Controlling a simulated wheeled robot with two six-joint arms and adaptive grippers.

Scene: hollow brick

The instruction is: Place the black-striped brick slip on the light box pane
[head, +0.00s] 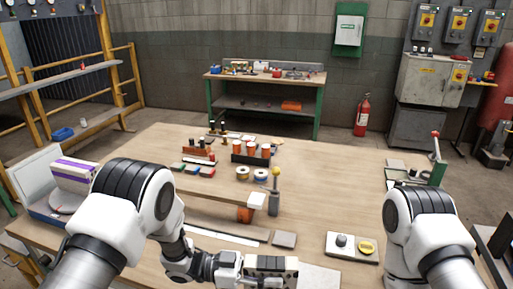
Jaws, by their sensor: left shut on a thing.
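My left gripper (240,271) is at the bottom centre, low over the front of the table. It is shut on a small block with black and pale bands (272,264), which looks like the black-striped brick slip. The block's lower part is cut off by the frame edge. A flat pale panel (320,279) lies just right of the block, partly out of frame. I cannot tell whether it is the light box pane. My right arm comes in at the right, but its gripper is not in view.
A purple-striped block (74,174) stands at the left before a white upright panel (36,171). A tray with a grey knob and yellow ring (353,246) lies right of centre. A yellow-knobbed post (275,192) and orange-topped cylinders (252,150) stand farther back.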

